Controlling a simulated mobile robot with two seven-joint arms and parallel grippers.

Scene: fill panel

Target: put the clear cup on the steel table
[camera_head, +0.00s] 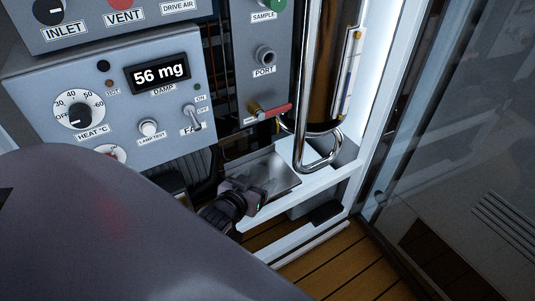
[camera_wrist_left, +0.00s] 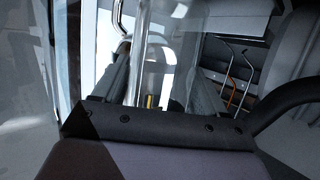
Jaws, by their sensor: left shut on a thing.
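My left gripper (camera_head: 262,191) is low in front of the panel, close to the front edge of the steel table (camera_head: 287,168). In the left wrist view, the gripper (camera_wrist_left: 155,82) is shut on the clear cup (camera_wrist_left: 153,64), which is see-through between the two fingers. In the head view I cannot make out the cup clearly against the steel. I cannot tell whether the cup touches the table. My right gripper is not in view.
A bent steel pipe (camera_head: 301,112) comes down in front of a dark shiny cylinder (camera_head: 328,65) right of the table. A red-handled valve (camera_head: 272,111) sits above the table. The control panel (camera_head: 170,125) is at left. A glass door (camera_head: 455,130) stands at right.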

